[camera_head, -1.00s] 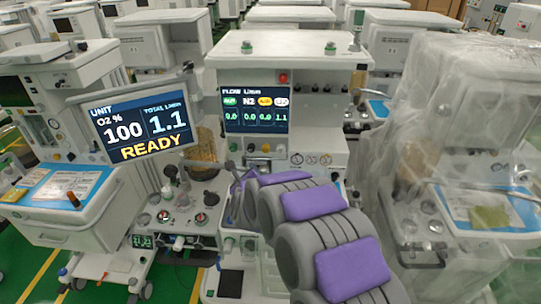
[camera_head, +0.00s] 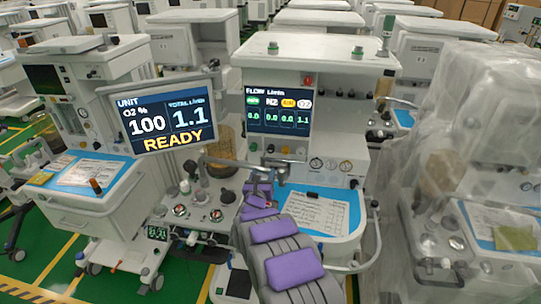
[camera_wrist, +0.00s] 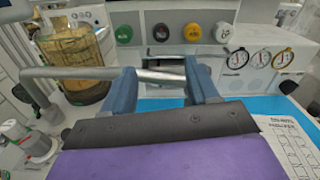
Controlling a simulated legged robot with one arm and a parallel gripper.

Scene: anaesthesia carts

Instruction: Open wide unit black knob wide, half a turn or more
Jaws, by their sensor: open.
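The wide unit (camera_head: 330,60) stands at the centre of the head view. Its flow screen (camera_head: 278,110) reads 0.0, 0.0, 0.0 and 1.1. In the wrist view its black knob (camera_wrist: 124,34) sits in a row between a green knob (camera_wrist: 78,33) and a yellow knob (camera_wrist: 161,32), with a white knob (camera_wrist: 193,32) at the right. My gripper (camera_wrist: 164,78) is open, its two blue-grey fingers apart below the row and not touching the black knob. In the head view my gripper (camera_head: 262,170) is low in front of the unit's panel, small and partly hidden by my arm.
A grey metal rail (camera_wrist: 75,73) crosses the wrist view and passes behind my fingers. An amber canister (camera_wrist: 72,60) stands at the left, and gauges (camera_wrist: 260,58) are at the right. The UNIT screen (camera_head: 168,120) reads READY. A plastic-covered cart (camera_head: 455,150) stands at the right.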

